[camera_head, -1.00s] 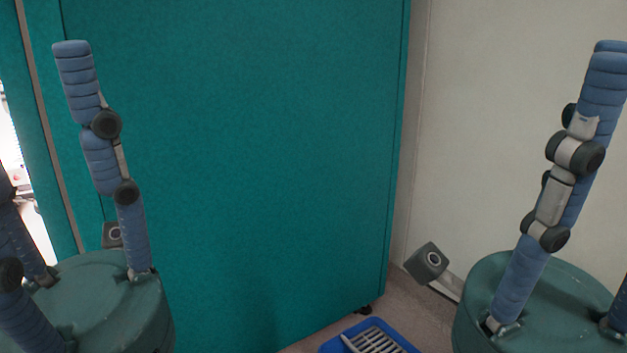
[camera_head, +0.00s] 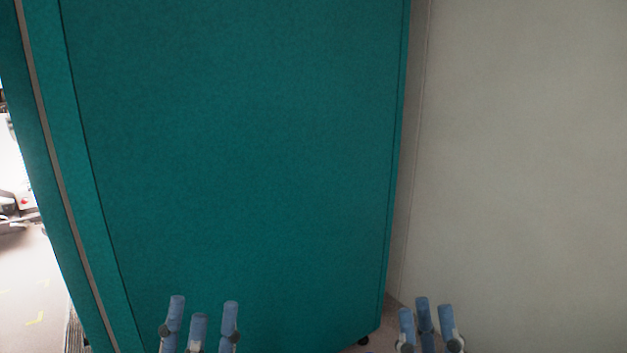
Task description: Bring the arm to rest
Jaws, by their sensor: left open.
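My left gripper (camera_head: 201,312) is low in the head view, left of the middle. Its blue padded fingers point up and stand apart, open, with nothing seen between them. My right gripper (camera_head: 424,312) is at the bottom edge, right of the middle. Its blue fingers also point up with gaps between them, and nothing is seen in them. Both palms and the arms behind them are below the picture's edge. The two grippers are well apart.
A tall teal cabinet (camera_head: 240,160) fills the middle and left, with a caster (camera_head: 363,341) at its lower right corner. A pale wall (camera_head: 520,170) stands to the right. Open floor (camera_head: 25,290) shows at the far left.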

